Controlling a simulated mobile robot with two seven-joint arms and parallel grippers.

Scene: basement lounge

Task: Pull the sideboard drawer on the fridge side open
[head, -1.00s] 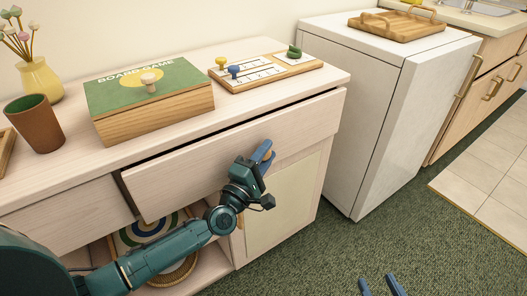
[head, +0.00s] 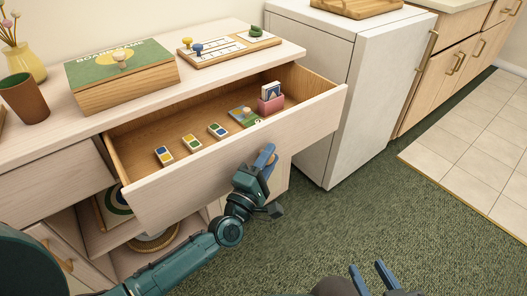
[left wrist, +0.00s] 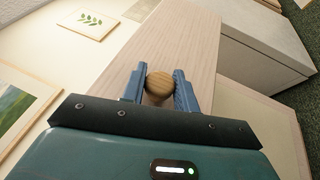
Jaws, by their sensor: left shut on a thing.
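The sideboard drawer (head: 225,165) on the fridge side stands well open, and its inside shows in the head view. Its front also shows in the left wrist view (left wrist: 188,45). My left gripper (head: 265,160) is shut on the round wooden drawer knob (left wrist: 160,85), with one blue finger on each side of it. In the head view the gripper hides the knob. My right gripper (head: 370,277) is at the bottom of the head view, with its two blue fingers apart and nothing between them.
A board game box (head: 125,90), a peg board (head: 220,48) and a brown cup (head: 24,97) stand on top. The white fridge (head: 345,90) is at right. Green carpet (head: 350,215) is clear.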

